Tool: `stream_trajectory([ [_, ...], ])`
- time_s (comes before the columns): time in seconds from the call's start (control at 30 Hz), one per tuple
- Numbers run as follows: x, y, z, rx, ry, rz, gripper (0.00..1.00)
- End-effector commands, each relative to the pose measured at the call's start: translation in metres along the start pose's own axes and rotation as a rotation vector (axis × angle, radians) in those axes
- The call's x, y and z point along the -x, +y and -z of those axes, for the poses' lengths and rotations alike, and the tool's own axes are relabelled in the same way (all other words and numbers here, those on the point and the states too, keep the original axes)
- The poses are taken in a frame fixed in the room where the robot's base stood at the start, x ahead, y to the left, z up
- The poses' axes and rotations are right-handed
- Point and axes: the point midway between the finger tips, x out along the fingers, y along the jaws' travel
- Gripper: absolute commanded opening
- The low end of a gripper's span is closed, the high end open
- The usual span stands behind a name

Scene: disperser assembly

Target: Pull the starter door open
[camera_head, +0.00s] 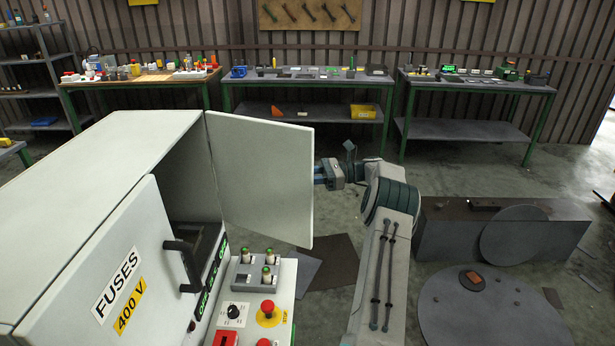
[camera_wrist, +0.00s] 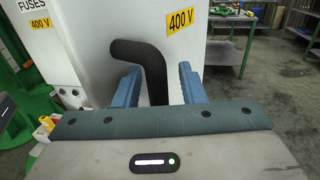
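The starter door is the pale panel (camera_head: 262,178) that stands out from the cabinet's far end in the head view, with a dark gap into the cabinet beside it. Its outer face (camera_wrist: 215,60) fills the middle of the wrist view, with a yellow 400 V label and a black bent handle (camera_wrist: 153,68). My gripper (camera_head: 325,174) is at the door's right edge, on its far side. In the wrist view its two blue fingers (camera_wrist: 158,88) stand apart, one on each side of the handle, with narrow gaps visible. The handle is hidden in the head view.
The fuses door (camera_head: 130,270), with a black handle, is at the cabinet's near left. A control panel (camera_head: 250,315) with a red stop button lies below the starter door. Grey discs and a box (camera_head: 440,235) are on the right. Workbenches (camera_head: 310,80) line the wall.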

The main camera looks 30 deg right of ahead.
Motion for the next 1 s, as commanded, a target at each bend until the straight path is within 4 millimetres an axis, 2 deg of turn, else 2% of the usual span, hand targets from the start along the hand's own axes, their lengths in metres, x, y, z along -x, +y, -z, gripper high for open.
stream_trajectory([
  [0.17, 0.007, 0.0, 0.002, 0.0, 0.0, 0.005, 0.37],
  [0.5, 0.053, 0.001, 0.004, 0.001, 0.001, 0.002, 0.37],
  [0.6, 0.061, 0.0, 0.002, 0.001, 0.0, 0.0, 0.37],
  [0.8, 0.072, 0.001, 0.001, 0.001, 0.0, -0.002, 0.37],
  [1.0, 0.074, 0.001, 0.0, 0.0, 0.0, -0.002, 0.37],
])
